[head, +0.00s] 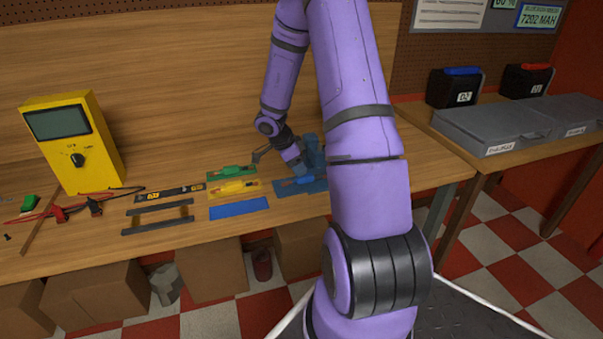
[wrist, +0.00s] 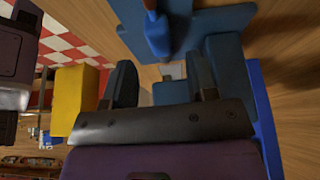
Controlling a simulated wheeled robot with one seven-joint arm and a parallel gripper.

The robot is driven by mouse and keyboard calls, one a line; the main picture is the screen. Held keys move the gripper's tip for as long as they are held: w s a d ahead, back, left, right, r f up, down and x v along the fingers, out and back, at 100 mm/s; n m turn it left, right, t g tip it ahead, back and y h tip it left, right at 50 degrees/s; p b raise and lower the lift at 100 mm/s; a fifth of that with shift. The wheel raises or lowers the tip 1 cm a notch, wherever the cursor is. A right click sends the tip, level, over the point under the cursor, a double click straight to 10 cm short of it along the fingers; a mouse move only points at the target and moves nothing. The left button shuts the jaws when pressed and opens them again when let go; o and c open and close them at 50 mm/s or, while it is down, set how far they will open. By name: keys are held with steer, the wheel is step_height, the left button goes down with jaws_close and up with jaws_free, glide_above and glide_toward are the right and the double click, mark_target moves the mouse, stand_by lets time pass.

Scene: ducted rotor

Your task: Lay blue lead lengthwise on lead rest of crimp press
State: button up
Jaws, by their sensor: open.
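The crimp press (head: 313,153) is a blue-grey block on the bench, partly hidden behind my arm. A flat blue plate that looks like its lead rest (head: 285,189) lies at its front. The blue lead (head: 304,180) appears to lie along this plate; its right end is hidden. In the wrist view the blue lead (wrist: 158,36), with a grey end, shows over the blue plate (wrist: 215,20), beyond my fingertips. My gripper (wrist: 163,78) is open, its two dark fingers apart with nothing held between them. In the head view my gripper (head: 292,158) is close beside the press.
A green mat (head: 218,177) and a yellow mat (head: 216,197) each hold a lead. The blue mat (head: 240,209) is empty. Dark rails (head: 157,228), a yellow meter (head: 75,140) and its probes (head: 62,212) are to the left. Grey cases (head: 490,125) stand on the right bench.

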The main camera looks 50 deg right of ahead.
steer(key=w+a+r+n+t+h, duration=0.1)
steer(key=w+a+r+n+t, duration=0.2)
steer(key=r, duration=0.7)
steer(key=w+a+r+n+t+h, duration=0.1)
steer(key=w+a+r+n+t, duration=0.1)
steer(key=w+a+r+t, duration=0.5)
steer(key=s+a+r+n+t+y, duration=0.2)
steer(key=a+r+n+t+y, duration=0.15)
steer(key=a+r+n, duration=0.8)
steer(key=s+a+r+n+g+y, duration=0.25)
steer(key=s+a+r+y, duration=0.3)
steer(key=s+a, duration=0.45)
steer(key=s+d+n+g+h, duration=0.1)
steer(key=s+n, duration=0.1)
steer(key=s, duration=0.6)
steer(key=s+d+f+n+g+h, duration=0.1)
steer(key=s+n+g, duration=0.1)
steer(key=s, duration=0.7)
steer(key=shift+s+n+h, duration=0.3)
steer(key=shift+n+h, duration=0.1)
steer(key=shift+n, duration=0.2)
